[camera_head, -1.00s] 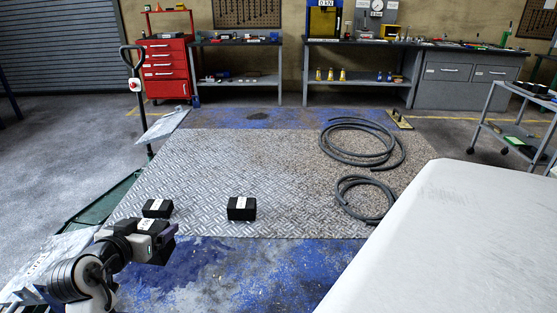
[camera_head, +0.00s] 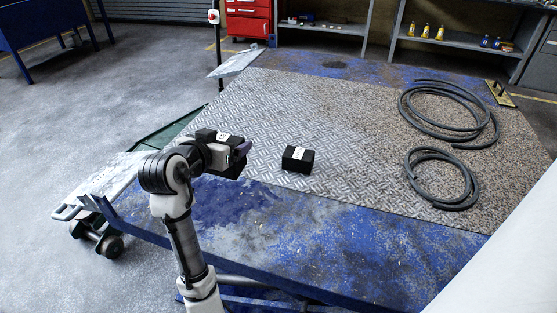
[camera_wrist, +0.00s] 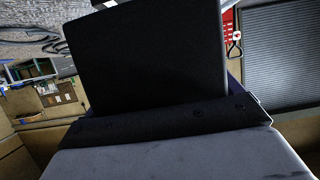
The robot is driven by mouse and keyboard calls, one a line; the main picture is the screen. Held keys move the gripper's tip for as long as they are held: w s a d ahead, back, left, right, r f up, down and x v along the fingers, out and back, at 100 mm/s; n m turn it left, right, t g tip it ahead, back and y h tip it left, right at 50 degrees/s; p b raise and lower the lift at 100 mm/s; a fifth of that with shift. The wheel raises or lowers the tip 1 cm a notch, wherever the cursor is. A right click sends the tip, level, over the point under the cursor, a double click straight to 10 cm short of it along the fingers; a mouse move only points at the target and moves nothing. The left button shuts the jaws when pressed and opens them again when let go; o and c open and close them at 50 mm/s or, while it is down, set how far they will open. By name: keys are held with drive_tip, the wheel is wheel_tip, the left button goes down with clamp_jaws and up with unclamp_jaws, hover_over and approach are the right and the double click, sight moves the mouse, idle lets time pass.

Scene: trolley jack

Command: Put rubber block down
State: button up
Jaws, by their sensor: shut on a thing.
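My gripper (camera_head: 238,156) is at the near left edge of the tread-plate surface, shut on a black rubber block (camera_head: 233,170). In the wrist view the held block (camera_wrist: 150,55) is a large dark slab filling the upper middle. A second black block with a white label (camera_head: 298,158) rests on the tread plate to the right, apart from the gripper. The gap between the held block and the surface below cannot be told.
The tread plate (camera_head: 330,120) lies on a blue worn platform (camera_head: 330,230). Two coils of grey hose (camera_head: 440,175) lie at the right. Free plate lies between the labelled block and the hoses. A pale surface (camera_head: 510,265) fills the lower right corner. Shelves stand at the back.

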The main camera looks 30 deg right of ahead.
wheel_tip(320, 180, down, 20)
drive_tip(key=shift+r+p, duration=0.1)
drive_tip(key=shift+p, duration=0.35)
drive_tip(key=shift+f, duration=0.25)
drive_tip(key=o, duration=1.2)
drive_tip(key=shift+c, duration=0.2)
drive_tip(key=shift+r, duration=0.1)
